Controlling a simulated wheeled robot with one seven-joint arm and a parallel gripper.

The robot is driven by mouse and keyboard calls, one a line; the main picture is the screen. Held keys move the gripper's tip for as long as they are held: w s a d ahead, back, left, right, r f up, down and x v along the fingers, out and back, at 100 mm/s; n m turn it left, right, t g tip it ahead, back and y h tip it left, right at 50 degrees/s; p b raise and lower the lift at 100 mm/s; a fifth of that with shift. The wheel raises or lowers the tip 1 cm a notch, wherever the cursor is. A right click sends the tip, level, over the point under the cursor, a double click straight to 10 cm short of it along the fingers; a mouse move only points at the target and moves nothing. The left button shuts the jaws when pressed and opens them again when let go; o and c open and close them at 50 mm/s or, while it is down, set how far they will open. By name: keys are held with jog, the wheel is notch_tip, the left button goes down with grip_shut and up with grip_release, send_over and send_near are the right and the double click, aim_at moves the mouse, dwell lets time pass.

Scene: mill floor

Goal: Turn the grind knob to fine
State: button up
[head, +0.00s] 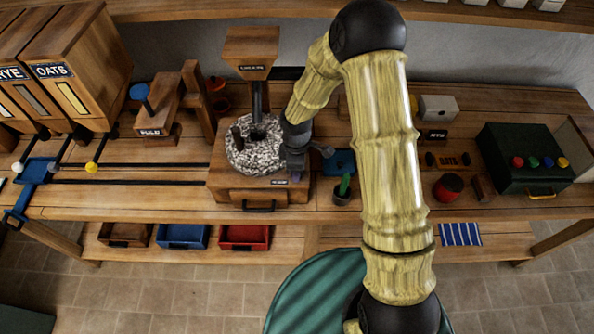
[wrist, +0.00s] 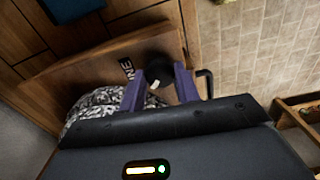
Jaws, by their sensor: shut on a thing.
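The grind knob (wrist: 155,74) is dark and round with a small white mark, on the wooden mill box (wrist: 88,68) in the wrist view. A black label (wrist: 127,68) ending in "INE" lies beside it. My gripper (wrist: 160,80) has its two purple fingers on either side of the knob and is shut on it. In the head view my gripper (head: 296,174) is at the right front corner of the mill box (head: 228,190), beside the speckled millstone (head: 240,158). The white mark's exact setting is hard to read.
A black drawer handle (head: 259,208) is on the mill box's front. A small pot with a green thing (head: 343,186) and a blue item (head: 340,162) stand close to the gripper's right. A hopper (head: 250,47) rises behind the stone. Bins labelled OATS (head: 85,70) stand left.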

jog(key=m+b, duration=0.2)
jog(key=m, duration=0.2)
jog(key=shift+w+m, duration=0.1)
jog(key=shift+m, duration=0.2)
jog(key=m+b, duration=0.1)
jog(key=m, duration=0.2)
jog(key=shift+b, duration=0.3)
jog(key=shift+m, duration=0.4)
jog(key=o, duration=1)
jog(key=shift+r, duration=0.1)
notch_tip(320, 180, up, 17)
jog(key=b, duration=0.2)
jog(key=shift+r+b, duration=0.15)
jog(key=shift+b, duration=0.15)
